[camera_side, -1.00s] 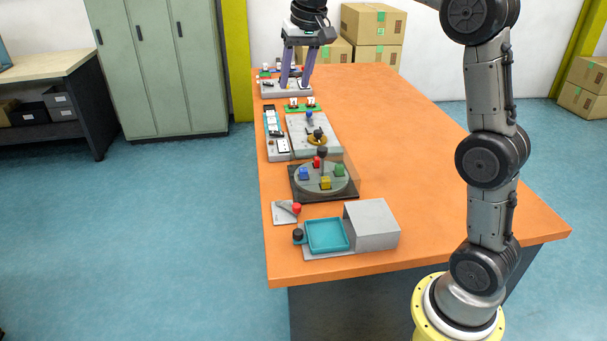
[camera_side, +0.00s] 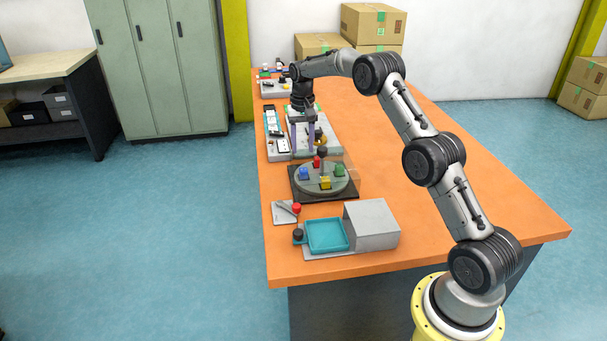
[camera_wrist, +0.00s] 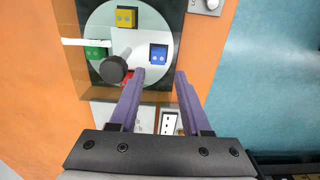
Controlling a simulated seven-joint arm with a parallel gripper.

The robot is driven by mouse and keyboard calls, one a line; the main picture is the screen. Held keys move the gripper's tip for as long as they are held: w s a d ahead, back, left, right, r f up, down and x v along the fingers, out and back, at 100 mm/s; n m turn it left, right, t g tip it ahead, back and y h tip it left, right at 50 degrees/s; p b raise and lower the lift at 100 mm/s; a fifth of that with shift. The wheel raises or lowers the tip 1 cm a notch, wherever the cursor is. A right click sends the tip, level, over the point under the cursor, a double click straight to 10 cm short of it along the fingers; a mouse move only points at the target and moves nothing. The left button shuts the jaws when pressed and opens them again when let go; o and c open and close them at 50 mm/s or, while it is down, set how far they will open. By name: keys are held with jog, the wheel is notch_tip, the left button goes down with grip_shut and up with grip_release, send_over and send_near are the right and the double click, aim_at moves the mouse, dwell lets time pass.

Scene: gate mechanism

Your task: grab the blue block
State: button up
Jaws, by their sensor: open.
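The blue block (camera_side: 304,173) sits on the left part of a round grey turntable (camera_side: 321,187) on a dark square base.
Yellow (camera_side: 325,183), green (camera_side: 339,170) and red (camera_side: 317,162) blocks share the turntable. A dark knob (camera_side: 322,152) stands at its centre. A clear panel stands at its right. A teal tray (camera_side: 327,235) and grey box (camera_side: 372,225) are in front. The table's right side is clear.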

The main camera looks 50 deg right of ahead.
aim_at(304, 170)
notch_tip(304, 170, down, 8)
jog(key=shift+d+f, duration=0.15)
jog(key=shift+f, duration=0.1)
dwell(0.4)
grip_shut()
